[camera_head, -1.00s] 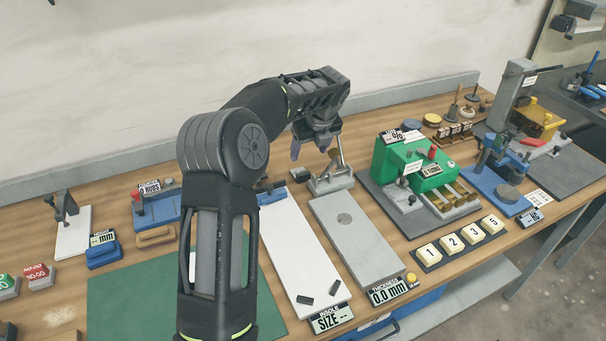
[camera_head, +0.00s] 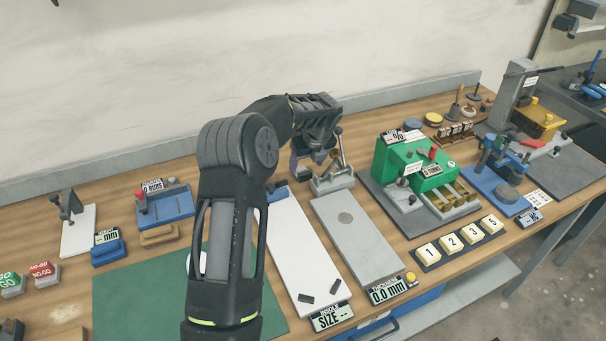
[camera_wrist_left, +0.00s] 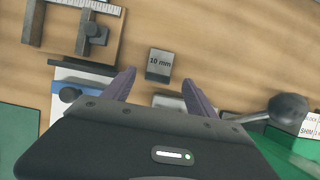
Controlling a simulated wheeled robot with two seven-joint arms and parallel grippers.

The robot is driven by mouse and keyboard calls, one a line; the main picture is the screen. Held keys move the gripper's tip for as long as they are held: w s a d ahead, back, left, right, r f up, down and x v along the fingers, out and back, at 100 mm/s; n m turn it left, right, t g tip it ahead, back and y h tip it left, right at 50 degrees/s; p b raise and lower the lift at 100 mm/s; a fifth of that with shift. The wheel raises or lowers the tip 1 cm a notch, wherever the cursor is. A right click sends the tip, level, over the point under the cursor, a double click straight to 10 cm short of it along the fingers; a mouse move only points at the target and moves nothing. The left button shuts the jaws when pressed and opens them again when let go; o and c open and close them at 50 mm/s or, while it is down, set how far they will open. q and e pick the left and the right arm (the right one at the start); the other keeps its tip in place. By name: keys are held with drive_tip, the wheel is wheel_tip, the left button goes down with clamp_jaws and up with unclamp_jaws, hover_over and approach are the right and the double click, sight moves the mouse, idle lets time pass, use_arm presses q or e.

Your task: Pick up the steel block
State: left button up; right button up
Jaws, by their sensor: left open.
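The steel block (camera_wrist_left: 158,64), a small grey block marked "10 mm", lies on the wooden bench in the left wrist view. My left gripper (camera_wrist_left: 158,88) is open and empty. Its two purple fingertips point toward the block, which shows just past them and roughly midway between their lines. In the head view my left gripper (camera_head: 307,160) is low over the back of the bench, and the block is hidden behind it there. I cannot tell the exact height of the fingertips above the bench. My right gripper is in neither view.
A lever fixture (camera_head: 335,181) stands close to the right of the gripper; its ball knob (camera_wrist_left: 288,106) shows in the wrist view. A white insole board (camera_head: 300,245) and a grey plate (camera_head: 375,262) lie in front. A green press (camera_head: 420,165) stands further right.

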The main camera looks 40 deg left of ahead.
sight(302, 174)
use_arm(q)
drive_tip(key=p+x, duration=0.1)
drive_tip(key=x, duration=0.3)
drive_tip(key=shift+a+f, duration=0.15)
drive_tip(key=shift+f, duration=0.15)
drive_tip(key=shift+c, duration=0.4)
clamp_jaws()
idle(0.4)
